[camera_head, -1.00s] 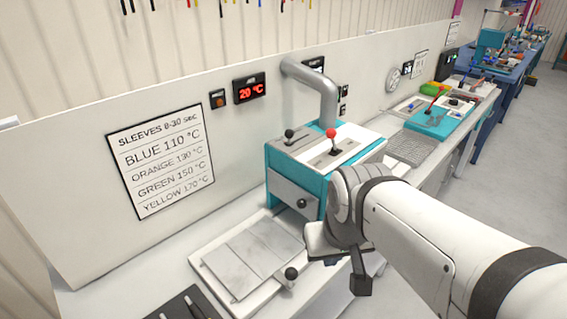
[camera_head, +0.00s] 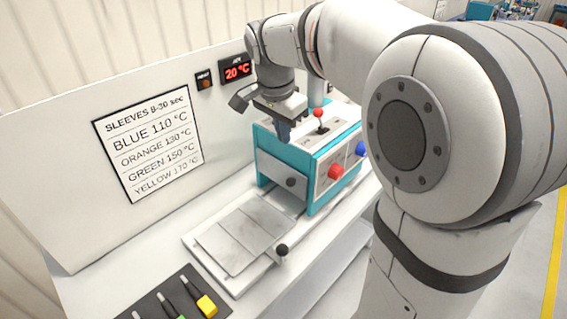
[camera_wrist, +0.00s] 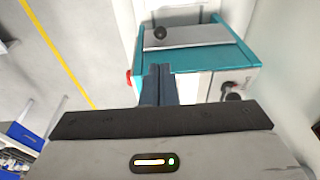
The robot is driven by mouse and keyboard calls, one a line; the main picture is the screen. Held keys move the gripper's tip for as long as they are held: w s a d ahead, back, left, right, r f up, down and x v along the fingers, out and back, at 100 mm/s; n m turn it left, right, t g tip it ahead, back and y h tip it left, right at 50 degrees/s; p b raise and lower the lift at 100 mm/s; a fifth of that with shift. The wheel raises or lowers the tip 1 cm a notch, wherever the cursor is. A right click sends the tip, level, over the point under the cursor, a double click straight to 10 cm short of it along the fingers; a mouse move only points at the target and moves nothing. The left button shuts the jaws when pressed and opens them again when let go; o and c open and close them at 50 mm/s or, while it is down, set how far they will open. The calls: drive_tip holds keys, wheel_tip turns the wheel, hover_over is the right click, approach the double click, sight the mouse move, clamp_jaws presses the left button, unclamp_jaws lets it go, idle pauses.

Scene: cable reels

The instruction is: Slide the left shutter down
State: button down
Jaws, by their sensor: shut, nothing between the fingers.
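The teal-and-white heater box (camera_head: 322,174) stands on the bench. The left shutter (camera_head: 273,170) is a grey plate on its left face, with a black knob (camera_head: 291,182) near the plate's right end. A grey plate with a black knob, apparently this shutter (camera_wrist: 195,36), shows at the far side of the box in the wrist view. My gripper (camera_head: 284,138) is shut and empty, pointing down over the box's top near its left edge. In the wrist view, its fingertips (camera_wrist: 162,70) overlap the teal edge; I cannot tell if they touch. The gripper hides part of the top.
A red-knobbed lever (camera_head: 318,114) rises from the box's top beside my gripper. Red (camera_head: 336,171) and blue (camera_head: 361,149) buttons are on its front. A tray with grey plates (camera_head: 240,234) and a black handle knob (camera_head: 281,250) lies left of the box. The sign wall is behind.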

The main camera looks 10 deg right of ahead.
sight(290, 180)
drive_tip(key=f+p, duration=0.1)
drive_tip(key=f, duration=0.3)
drive_tip(key=w+d+f, duration=0.1)
drive_tip(key=f, duration=0.4)
drive_tip(key=d+f+p, duration=0.1)
drive_tip(key=f, duration=0.3)
drive_tip(key=shift+w+f+p, duration=0.3)
drive_tip(key=shift+w+f, duration=0.1)
drive_tip(key=shift+f, duration=0.1)
wheel_tip(290, 180, down, 7)
drive_tip(key=b, duration=0.7)
drive_tip(key=shift+s, duration=0.15)
wheel_tip(290, 180, up, 14)
drive_tip(key=s+a, duration=0.1)
drive_tip(key=a, duration=0.1)
drive_tip(key=shift+s+p, duration=0.3)
drive_tip(key=shift+p, duration=0.15)
